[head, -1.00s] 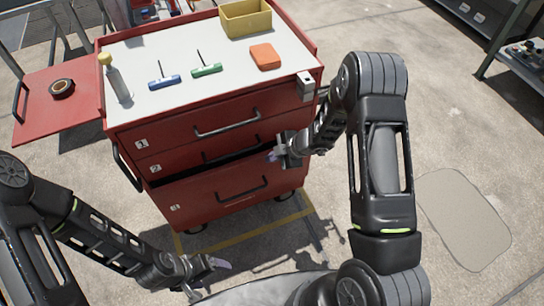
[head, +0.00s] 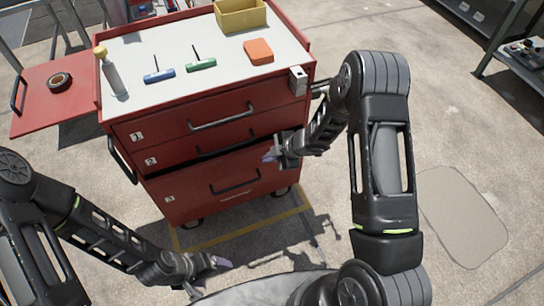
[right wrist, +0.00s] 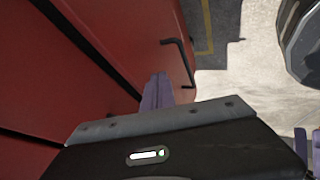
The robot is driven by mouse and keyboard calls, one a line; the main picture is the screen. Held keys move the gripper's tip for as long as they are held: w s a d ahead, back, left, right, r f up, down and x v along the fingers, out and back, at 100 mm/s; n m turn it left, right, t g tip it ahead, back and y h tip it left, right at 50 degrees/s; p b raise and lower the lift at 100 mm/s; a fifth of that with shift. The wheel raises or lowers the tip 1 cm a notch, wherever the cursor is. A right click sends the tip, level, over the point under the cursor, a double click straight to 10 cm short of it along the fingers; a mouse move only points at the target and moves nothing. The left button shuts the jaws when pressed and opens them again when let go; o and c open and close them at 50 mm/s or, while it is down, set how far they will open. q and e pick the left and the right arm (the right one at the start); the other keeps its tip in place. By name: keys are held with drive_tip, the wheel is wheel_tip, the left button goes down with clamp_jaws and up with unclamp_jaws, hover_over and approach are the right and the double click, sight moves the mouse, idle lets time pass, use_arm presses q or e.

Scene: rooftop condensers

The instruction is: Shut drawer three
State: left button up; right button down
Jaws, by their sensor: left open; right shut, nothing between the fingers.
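Drawer three (head: 225,194) is the bottom drawer of the red tool cart, marked 3, with a black bar handle (head: 235,183). A narrow dark gap shows above its front; I cannot tell whether it is fully flush. My right gripper (head: 270,156) is shut and empty, at the upper right part of that front. In the right wrist view its purple fingertips (right wrist: 157,90) are at the red front (right wrist: 135,35), beside the handle (right wrist: 181,60); contact is unclear. My left gripper (head: 209,276) is open and empty, low in front of the cart.
Drawers one (head: 180,128) and two (head: 180,155) above look shut. The cart top (head: 150,45) holds a bottle, two T-handled tools, an orange block and a yellow bin. A red side shelf (head: 40,105) holds black tape. Open floor lies right; metal shelving (head: 510,60) stands beyond.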

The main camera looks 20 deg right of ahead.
use_arm(q)
drive_tip(key=shift+s+d+r+p, duration=0.1)
drive_tip(key=shift+s+r+p, duration=0.05)
drive_tip(key=shift+r+p, duration=0.4)
drive_tip(key=shift+s+d+r+p, duration=0.1)
drive_tip(key=shift+s+r+p, duration=0.05)
drive_tip(key=shift+r+p, duration=0.35)
use_arm(e)
drive_tip(key=v, duration=1)
drive_tip(key=shift+s, duration=0.3)
use_arm(q)
drive_tip(key=shift+f, duration=0.1)
use_arm(e)
drive_tip(key=c, duration=2.2)
unclamp_jaws()
